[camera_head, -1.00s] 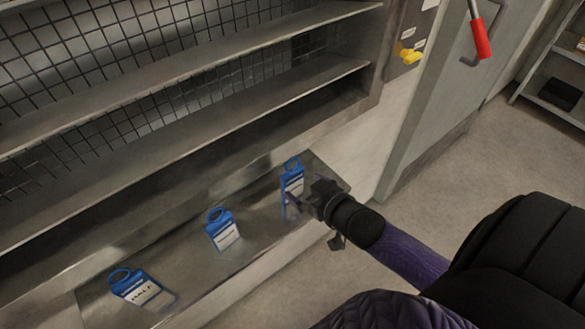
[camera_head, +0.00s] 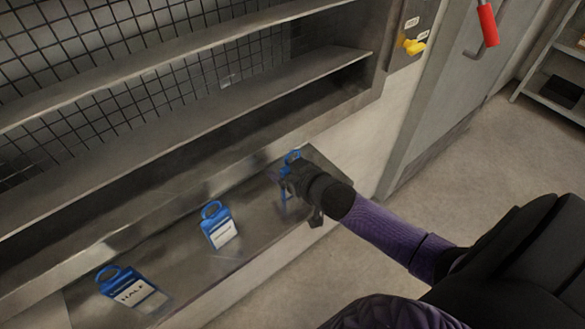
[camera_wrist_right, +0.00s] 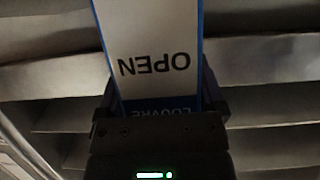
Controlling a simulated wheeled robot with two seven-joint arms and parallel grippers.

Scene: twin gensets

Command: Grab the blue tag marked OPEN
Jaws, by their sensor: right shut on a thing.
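The blue tag marked OPEN (camera_wrist_right: 150,45) fills the top middle of the right wrist view. Its white label reads OPEN upside down, with LOUVRE on a blue band below. My right gripper (camera_wrist_right: 160,108) is shut on it, one finger at each side edge. Whether the tag touches the shelf I cannot tell. My left gripper is not in view.
A blue tag marked HALF (camera_head: 133,290) and another blue tag (camera_head: 219,228), its text unreadable, stand on the metal shelf (camera_head: 180,255) to the left. A red handle (camera_head: 487,25) and yellow knob (camera_head: 413,46) are at upper right.

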